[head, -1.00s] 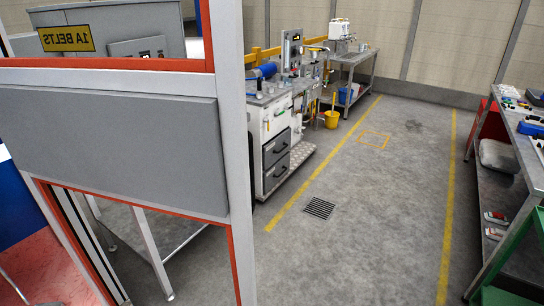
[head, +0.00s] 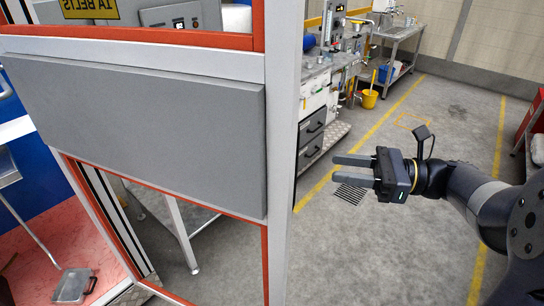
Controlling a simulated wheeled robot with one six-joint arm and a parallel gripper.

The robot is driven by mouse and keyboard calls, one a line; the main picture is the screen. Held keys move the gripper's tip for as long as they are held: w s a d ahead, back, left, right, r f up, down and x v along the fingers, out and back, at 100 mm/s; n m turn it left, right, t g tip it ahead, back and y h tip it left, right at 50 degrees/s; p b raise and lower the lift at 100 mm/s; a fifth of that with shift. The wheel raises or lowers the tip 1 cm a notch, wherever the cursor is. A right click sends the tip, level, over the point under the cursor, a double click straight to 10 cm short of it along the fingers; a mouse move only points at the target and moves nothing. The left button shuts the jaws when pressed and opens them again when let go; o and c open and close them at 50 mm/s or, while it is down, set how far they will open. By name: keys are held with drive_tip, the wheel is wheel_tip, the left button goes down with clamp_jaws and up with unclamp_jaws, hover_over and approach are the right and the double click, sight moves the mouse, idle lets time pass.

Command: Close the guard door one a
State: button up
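The guard door (head: 140,130) fills the left of the head view. A yellow sign reading "1A BELTS" backwards (head: 90,8) shows through the window. The door's upright edge post (head: 284,130) stands left of my gripper (head: 336,173). My gripper is open and empty, its two fingers pointing left toward the post with a gap between them. It looks apart from the door. No handle or latch shows on this side.
Behind the door are a red floor (head: 40,265) and a metal table leg (head: 183,235). Open grey floor with yellow lines and a drain grate lies beyond my arm.

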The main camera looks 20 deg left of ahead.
drive_tip(key=s+a+p, duration=0.1)
drive_tip(key=a, duration=0.9)
drive_tip(key=shift+s+a, duration=0.15)
drive_tip(key=shift+a, duration=0.05)
drive_tip(key=shift+c, duration=0.2)
clamp_jaws()
